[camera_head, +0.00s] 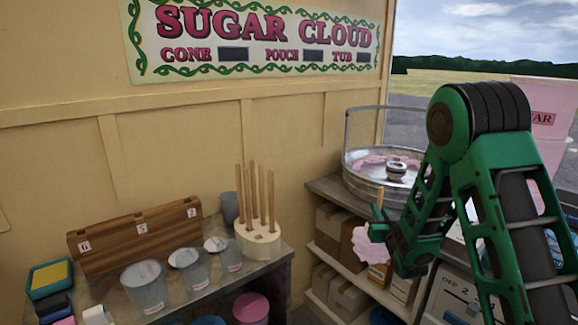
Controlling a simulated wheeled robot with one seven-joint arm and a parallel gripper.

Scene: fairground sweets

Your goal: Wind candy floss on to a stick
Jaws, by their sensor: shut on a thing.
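The candy floss machine (362,182) stands on a counter at the right, a round metal pan with a clear guard. Pink floss (370,160) lies in the pan around the central spinner head (396,170). My gripper (379,231) is in front of and below the pan, shut on a wooden stick (379,198). The stick's bare end points up. A pink floss clump (366,246) shows just below the gripper, seemingly on the stick's lower end; the join is hidden. Several spare sticks (255,200) stand upright in a cream holder (258,243).
A wooden box (136,240) with number labels stands at the left counter's back. Cardboard boxes (330,237) fill shelves under the machine. A pink bin (541,110) stands behind my arm.

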